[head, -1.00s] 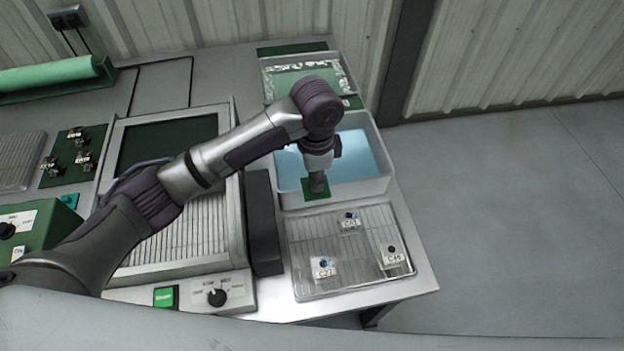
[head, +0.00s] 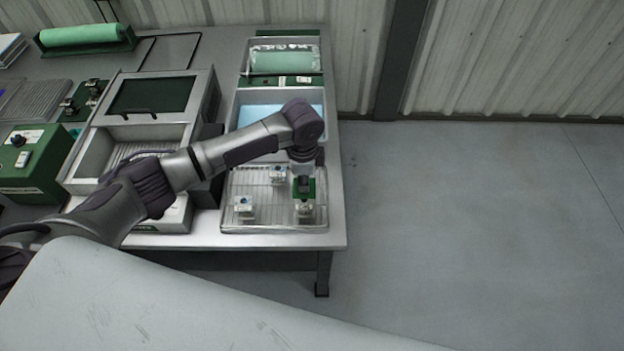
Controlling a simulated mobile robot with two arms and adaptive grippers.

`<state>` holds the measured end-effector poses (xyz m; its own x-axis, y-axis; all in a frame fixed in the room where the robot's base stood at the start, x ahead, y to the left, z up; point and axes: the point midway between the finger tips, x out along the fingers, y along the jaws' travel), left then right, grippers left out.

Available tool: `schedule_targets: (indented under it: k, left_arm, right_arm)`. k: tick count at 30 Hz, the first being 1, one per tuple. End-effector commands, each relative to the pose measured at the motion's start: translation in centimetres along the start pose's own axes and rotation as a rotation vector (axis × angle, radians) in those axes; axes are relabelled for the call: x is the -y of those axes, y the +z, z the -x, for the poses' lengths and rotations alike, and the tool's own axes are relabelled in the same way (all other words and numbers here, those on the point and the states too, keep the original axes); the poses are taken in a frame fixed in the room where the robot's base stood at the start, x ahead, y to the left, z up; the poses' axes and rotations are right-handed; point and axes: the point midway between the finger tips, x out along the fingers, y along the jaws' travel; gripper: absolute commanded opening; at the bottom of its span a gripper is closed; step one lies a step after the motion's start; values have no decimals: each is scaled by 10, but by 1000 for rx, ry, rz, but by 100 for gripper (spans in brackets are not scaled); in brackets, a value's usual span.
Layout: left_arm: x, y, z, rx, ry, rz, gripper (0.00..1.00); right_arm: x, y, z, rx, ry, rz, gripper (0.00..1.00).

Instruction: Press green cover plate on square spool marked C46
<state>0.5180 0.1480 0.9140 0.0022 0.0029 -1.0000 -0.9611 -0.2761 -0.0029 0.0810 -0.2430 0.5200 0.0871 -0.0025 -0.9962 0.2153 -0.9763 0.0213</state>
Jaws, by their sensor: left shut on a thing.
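My left gripper (head: 303,181) is shut on the green cover plate (head: 310,191), a small green square. It holds the plate over the right-hand spool (head: 304,210) on the wire rack tray (head: 270,199). I cannot tell whether plate and spool touch. The spool's top is hidden by the plate, and its mark is too small to read now; the earlier view appears to show C46 there. Two other pale square spools with blue centres stand on the rack, one at the back (head: 278,174) and one at front left (head: 243,206). My right gripper is not in view.
A tray of blue liquid (head: 240,103) lies behind the rack, partly behind my arm. A machine with a raised dark-windowed lid (head: 152,96) stands to the left. The table's right edge (head: 336,180) is close to the rack, with open floor beyond.

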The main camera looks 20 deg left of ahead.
Motion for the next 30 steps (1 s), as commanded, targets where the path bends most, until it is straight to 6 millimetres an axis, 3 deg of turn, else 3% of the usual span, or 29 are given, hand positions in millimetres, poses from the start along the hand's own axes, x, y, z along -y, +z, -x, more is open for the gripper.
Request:
schedule_targets:
  k: [8, 16, 30]
  left_arm:
    - [0, 0, -18, 0, -1, 0, 1]
    - [0, 0, -40, 0, -1, 0, 1]
    - [0, -1, -57, -1, 0, 0, 1]
  right_arm:
    - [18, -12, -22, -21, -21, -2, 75]
    - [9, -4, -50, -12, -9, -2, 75]
    - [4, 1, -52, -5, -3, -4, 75]
